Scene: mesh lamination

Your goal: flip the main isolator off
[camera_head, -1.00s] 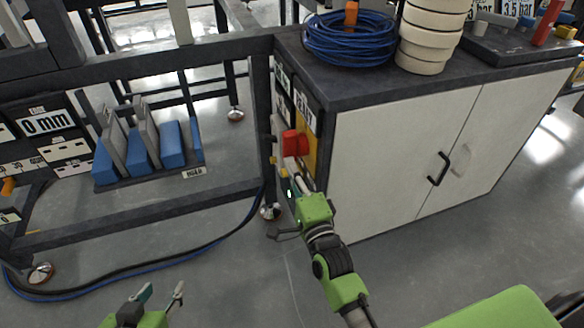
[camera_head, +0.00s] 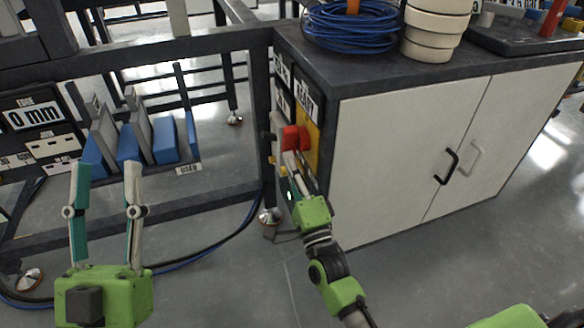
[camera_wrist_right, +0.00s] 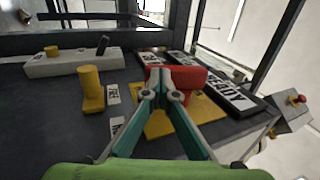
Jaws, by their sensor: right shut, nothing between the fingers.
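The main isolator is a red handle (camera_head: 295,138) on a yellow plate (camera_head: 313,147) on the cabinet's dark side panel. In the right wrist view the red handle (camera_wrist_right: 182,76) lies across the yellow plate (camera_wrist_right: 206,108). My right gripper (camera_head: 290,162) is at the handle, its fingers shut and empty. In the right wrist view its fingertips (camera_wrist_right: 163,92) meet right at the handle's near edge; I cannot tell if they touch it. My left gripper (camera_head: 106,172) is open and empty at the lower left, away from the panel.
The white cabinet (camera_head: 400,150) has a blue cable coil (camera_head: 350,22) on top. A dark frame post (camera_head: 260,110) stands close left of the panel.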

